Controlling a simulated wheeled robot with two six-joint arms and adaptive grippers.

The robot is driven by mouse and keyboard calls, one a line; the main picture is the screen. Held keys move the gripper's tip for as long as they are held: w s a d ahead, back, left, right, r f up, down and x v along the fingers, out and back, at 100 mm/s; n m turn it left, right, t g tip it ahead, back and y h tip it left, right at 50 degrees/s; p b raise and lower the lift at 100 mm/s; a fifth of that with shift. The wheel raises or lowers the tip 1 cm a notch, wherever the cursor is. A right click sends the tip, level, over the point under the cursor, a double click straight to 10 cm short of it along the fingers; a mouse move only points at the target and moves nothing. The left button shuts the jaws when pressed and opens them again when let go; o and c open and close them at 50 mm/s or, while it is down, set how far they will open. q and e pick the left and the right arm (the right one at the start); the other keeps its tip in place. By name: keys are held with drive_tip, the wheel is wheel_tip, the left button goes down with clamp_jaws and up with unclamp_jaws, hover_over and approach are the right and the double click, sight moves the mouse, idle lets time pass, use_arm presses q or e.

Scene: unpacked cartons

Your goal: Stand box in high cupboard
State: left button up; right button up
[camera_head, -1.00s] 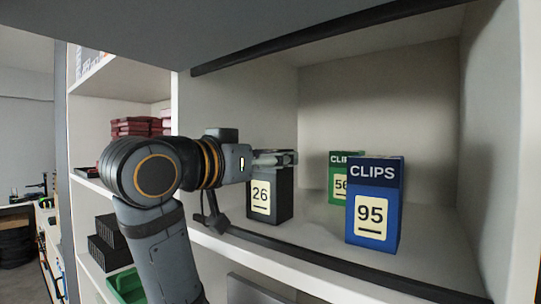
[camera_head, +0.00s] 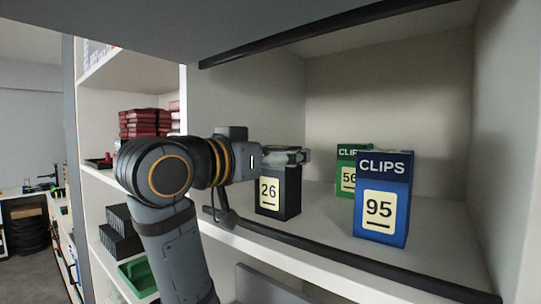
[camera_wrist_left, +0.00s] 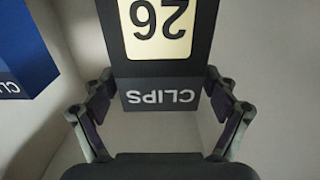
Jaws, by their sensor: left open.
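A black clips box (camera_head: 289,193) with a pale label 26 stands upright on the cupboard shelf (camera_head: 325,222), near its left wall. My left gripper (camera_head: 292,156) is at the top of this box, reaching in from the left. In the left wrist view the box (camera_wrist_left: 163,70) appears upside down between the two spread fingers (camera_wrist_left: 160,95), which are open, with a narrow gap on each side. My arm and gripper cover part of the box's top in the head view. My right gripper is not in view.
A blue clips box (camera_head: 384,170) labelled 95 stands to the right, with a green clips box (camera_head: 345,160) labelled 56 behind it. A dark strip (camera_head: 330,262) runs along the shelf's front edge. Red packs (camera_head: 145,122) lie on a shelf at left.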

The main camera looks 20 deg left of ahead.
use_arm(q)
drive_tip(key=b+v, duration=0.5)
drive_tip(key=v, duration=0.7)
drive_tip(key=shift+r, duration=0.1)
